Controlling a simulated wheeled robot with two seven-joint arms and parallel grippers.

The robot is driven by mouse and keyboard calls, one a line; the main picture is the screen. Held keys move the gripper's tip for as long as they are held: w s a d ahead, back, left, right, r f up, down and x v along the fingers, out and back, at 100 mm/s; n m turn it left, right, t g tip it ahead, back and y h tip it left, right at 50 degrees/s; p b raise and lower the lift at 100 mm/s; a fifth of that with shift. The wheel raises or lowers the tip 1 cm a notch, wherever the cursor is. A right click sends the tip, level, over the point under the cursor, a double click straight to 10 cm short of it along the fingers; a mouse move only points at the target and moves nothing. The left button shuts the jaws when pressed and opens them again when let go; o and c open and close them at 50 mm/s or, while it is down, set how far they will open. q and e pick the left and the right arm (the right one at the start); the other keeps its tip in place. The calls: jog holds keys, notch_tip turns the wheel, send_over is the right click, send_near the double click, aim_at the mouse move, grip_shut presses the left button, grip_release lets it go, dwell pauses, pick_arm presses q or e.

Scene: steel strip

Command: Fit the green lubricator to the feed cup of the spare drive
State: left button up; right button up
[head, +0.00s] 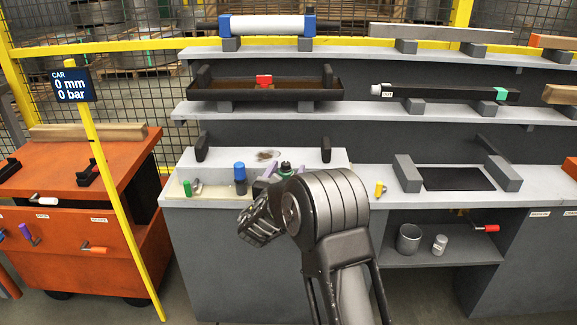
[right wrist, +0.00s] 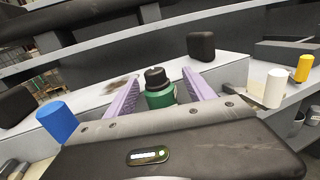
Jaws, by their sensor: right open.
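The green lubricator (head: 286,168), with a black cap, stands on the grey bench ledge. It also shows in the right wrist view (right wrist: 160,99), upright between the two purple fingers. My right gripper (head: 284,174) is open around it, one finger on each side; its fingertips (right wrist: 158,88) reach along the green body. Whether a finger touches it I cannot tell. My own arm hides part of the lubricator's base and the bench in the head view. I cannot make out for certain the spare drive or its feed cup. My left gripper is not in view.
Black blocks (head: 202,147) rise behind. A shelf above holds a black tray (head: 222,94). An orange cabinet (head: 50,240) stands left.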

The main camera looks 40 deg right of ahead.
jog(key=v, duration=0.5)
jog(key=shift+a+f, duration=0.1)
jog(key=shift+a, duration=0.1)
dwell(0.7)
